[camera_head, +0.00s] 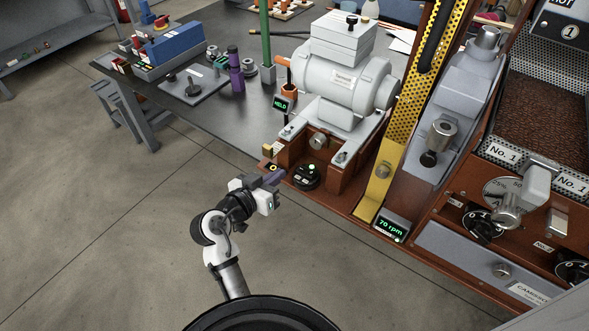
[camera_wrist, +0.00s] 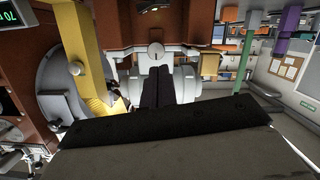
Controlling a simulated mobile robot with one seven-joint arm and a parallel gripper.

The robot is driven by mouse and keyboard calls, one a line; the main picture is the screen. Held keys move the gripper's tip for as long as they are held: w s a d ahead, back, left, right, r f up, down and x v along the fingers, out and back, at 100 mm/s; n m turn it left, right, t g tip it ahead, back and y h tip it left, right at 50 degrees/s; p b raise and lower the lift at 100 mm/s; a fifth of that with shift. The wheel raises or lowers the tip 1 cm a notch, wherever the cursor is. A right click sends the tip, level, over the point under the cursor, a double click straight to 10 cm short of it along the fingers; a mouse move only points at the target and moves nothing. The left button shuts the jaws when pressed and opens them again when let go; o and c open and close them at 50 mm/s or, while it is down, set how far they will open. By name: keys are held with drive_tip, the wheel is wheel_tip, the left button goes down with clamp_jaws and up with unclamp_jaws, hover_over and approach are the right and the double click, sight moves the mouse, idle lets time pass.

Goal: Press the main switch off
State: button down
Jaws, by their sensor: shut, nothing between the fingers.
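A round black switch (camera_head: 307,177) with a lit green lamp on its upper side sits on the brown machine base below the grey motor in the head view. I see no label on it, so I cannot be sure it is the main switch. My gripper (camera_head: 281,175) is just left of it, its dark fingers pointing at it; whether they touch cannot be told. In the wrist view my gripper (camera_wrist: 159,72) shows its two dark fingers closed together and empty, in front of a pale rounded machine part. The switch is not clearly seen there.
The grey motor (camera_head: 345,85) stands above. A small block with a yellow ring (camera_head: 272,167) is close by my fingers. A "HELD" display (camera_head: 280,104) and a yellow guard (camera_head: 395,140) flank the area. The floor at left is free.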

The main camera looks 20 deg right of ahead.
drive_tip(key=shift+s+d+f, duration=0.25)
drive_tip(key=shift+s+d, duration=0.05)
drive_tip(key=shift+d, duration=0.05)
drive_tip(key=p, duration=0.3)
hover_over(305, 180)
drive_tip(key=a, duration=0.1)
drive_tip(key=shift+a+f, duration=0.15)
drive_tip(key=shift+f, duration=0.75)
drive_tip(key=f, duration=0.1)
drive_tip(key=d+f, duration=0.1)
drive_tip(key=f, duration=0.1)
drive_tip(key=shift+f+p, duration=0.15)
drive_tip(key=shift+p, duration=0.2)
drive_tip(key=shift+f, duration=0.6)
drive_tip(key=shift+f, duration=0.1)
